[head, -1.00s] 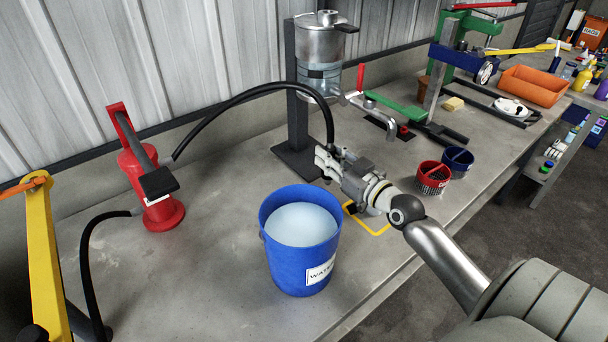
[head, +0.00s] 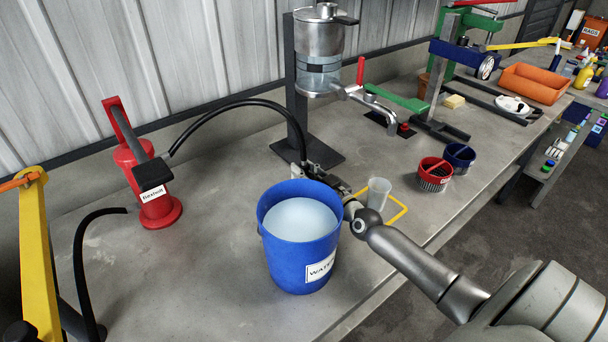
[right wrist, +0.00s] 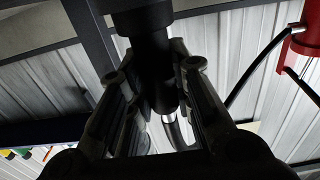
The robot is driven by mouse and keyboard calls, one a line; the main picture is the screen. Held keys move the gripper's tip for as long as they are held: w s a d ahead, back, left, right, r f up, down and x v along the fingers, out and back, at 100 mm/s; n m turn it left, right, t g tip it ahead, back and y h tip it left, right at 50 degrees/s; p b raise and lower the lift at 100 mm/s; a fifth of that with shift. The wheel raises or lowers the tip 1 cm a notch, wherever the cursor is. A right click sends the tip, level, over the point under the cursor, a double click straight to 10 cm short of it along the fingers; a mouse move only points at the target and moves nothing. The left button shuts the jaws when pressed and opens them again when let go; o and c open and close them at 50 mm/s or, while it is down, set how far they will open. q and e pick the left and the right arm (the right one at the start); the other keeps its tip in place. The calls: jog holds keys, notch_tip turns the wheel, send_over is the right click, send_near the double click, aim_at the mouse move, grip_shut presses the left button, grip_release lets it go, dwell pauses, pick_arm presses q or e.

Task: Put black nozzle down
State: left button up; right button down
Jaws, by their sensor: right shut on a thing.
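The black nozzle (right wrist: 150,60) fills the middle of the right wrist view, between the two fingers of my right gripper (right wrist: 152,85). My right gripper is shut on it. In the head view my right gripper (head: 313,172) is low over the bench, just behind the blue water bucket (head: 300,262), whose rim hides part of it. The black hose (head: 225,105) arches from the red pump-like device (head: 150,180) to the nozzle. Whether the nozzle touches the bench is hidden. My left gripper is not in view.
A clear cup (head: 378,193) stands in a yellow outlined square (head: 398,212). The metal disperser column (head: 320,60) on a black stand rises behind my gripper. Red (head: 434,175) and blue (head: 459,158) perforated cups stand to the right. The bench between the red device and bucket is clear.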

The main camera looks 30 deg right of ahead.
jog(key=c, duration=1.7)
grip_release()
jog(key=shift+f, duration=0.1)
jog(key=shift+c, duration=0.2)
jog(key=o, duration=0.4)
jog(key=shift+o, duration=0.2)
jog(key=shift+s, duration=0.15)
jog(key=shift+s, duration=0.35)
jog(key=s, duration=1.1)
jog(key=shift+d+r+b, duration=0.2)
jog(key=shift+d+b, duration=0.15)
jog(key=shift+d, duration=0.05)
